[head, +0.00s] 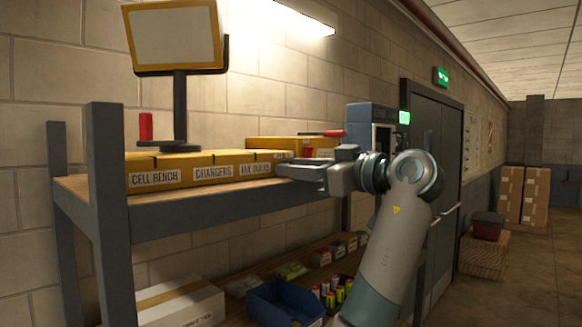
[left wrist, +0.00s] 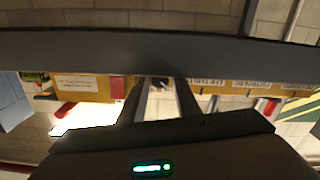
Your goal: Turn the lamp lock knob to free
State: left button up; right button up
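A yellow-framed panel lamp (head: 176,36) stands on a dark post (head: 180,108) at the left of the shelf. A red upright piece (head: 146,126) is beside the post. A red handle (head: 322,133) lies farther right, and a small red piece (head: 308,152) shows behind my gripper. I cannot tell which of these, if any, is the lamp lock knob. My left gripper (head: 288,171) is over the shelf's right part, in front of the yellow boxes. In the left wrist view its fingers (left wrist: 163,97) are apart with no held thing visible. My right gripper is out of view.
Labelled yellow boxes (head: 212,170) line the shelf (head: 160,220). A blue-grey unit with a green display (head: 370,114) stands right of them. A blue bin (head: 287,303) and small items are below. Double doors (head: 440,150) and cardboard boxes (head: 524,194) are farther right.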

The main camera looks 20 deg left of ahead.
pick_arm(q)
jog(key=shift+d, duration=0.2)
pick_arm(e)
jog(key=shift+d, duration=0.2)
pick_arm(q)
jog(key=shift+s, duration=0.1)
grip_shut()
jog(key=shift+f+m+b, duration=0.1)
jog(key=shift+m+b, duration=0.7)
jog(key=shift+b, duration=0.1)
jog(key=shift+m, duration=0.3)
jog(key=shift+r+m+b, duration=0.2)
jog(key=shift+m+b, duration=0.1)
grip_release()
jog(key=shift+a, duration=0.15)
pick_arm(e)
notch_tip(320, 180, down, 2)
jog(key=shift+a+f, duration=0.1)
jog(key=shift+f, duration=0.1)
pick_arm(q)
jog(key=shift+f, duration=0.1)
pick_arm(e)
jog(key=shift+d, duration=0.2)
